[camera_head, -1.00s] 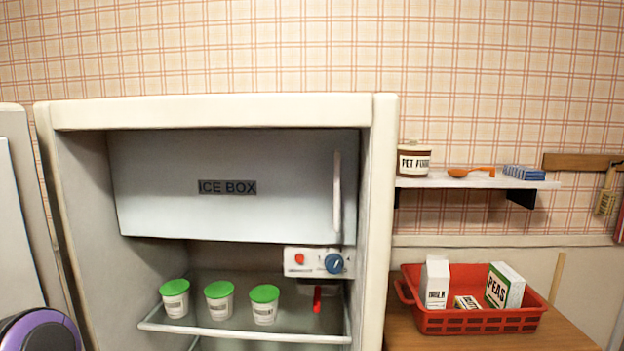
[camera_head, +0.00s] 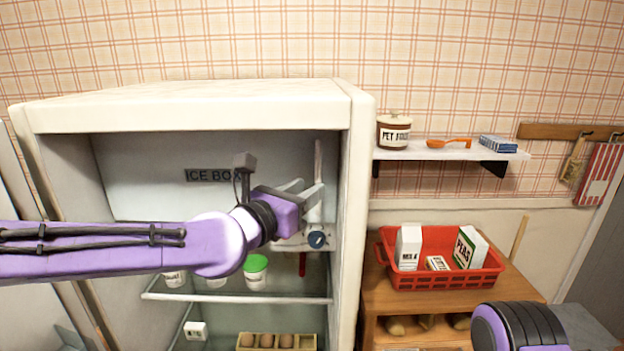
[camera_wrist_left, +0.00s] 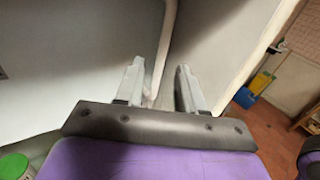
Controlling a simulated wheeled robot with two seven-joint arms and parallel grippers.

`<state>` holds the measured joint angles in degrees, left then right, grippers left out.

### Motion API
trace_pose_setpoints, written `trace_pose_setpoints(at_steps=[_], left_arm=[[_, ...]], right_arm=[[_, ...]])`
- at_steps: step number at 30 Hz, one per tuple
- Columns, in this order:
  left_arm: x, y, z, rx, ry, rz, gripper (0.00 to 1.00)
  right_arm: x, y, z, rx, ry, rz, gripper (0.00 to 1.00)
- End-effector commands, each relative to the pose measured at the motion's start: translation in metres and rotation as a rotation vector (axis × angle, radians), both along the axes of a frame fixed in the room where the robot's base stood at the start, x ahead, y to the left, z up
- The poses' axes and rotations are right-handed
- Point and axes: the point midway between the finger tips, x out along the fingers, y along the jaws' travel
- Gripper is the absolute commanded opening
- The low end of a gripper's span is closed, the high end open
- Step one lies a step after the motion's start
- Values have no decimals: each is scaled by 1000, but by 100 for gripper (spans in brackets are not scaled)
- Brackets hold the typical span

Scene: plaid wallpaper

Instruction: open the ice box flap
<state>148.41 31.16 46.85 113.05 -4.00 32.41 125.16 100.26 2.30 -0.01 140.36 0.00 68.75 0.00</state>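The ice box flap (camera_head: 140,170) is a pale panel with an "ICE BOX" label, closed across the top of the open fridge. Its upright white handle (camera_head: 318,160) is at the flap's right side. My left gripper (camera_head: 303,190) is at the handle's lower part, its arm covering part of the flap. In the left wrist view the two fingers (camera_wrist_left: 160,85) are apart, and the handle (camera_wrist_left: 164,50) runs down between them, nearer the left finger. Contact cannot be told. My right gripper is not in view; only part of my right arm shows at the bottom right.
Green-lidded tubs (camera_head: 255,272) stand on the fridge shelf under my arm. The fridge's right wall (camera_head: 352,200) is close beside the handle. A red basket (camera_head: 440,279) stands further right.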

Motion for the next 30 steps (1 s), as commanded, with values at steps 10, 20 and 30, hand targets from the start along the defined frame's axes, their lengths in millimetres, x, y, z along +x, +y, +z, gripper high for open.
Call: trace_pose_setpoints(at_steps=[10, 20, 30], left_arm=[[23, -15, -1, 1, -1, 1, 38], [22, -15, -1, 1, 0, 1, 0], [6, -23, -3, -1, 2, -56, 0]], right_arm=[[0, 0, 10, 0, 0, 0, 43], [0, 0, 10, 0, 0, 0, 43], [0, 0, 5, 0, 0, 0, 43]])
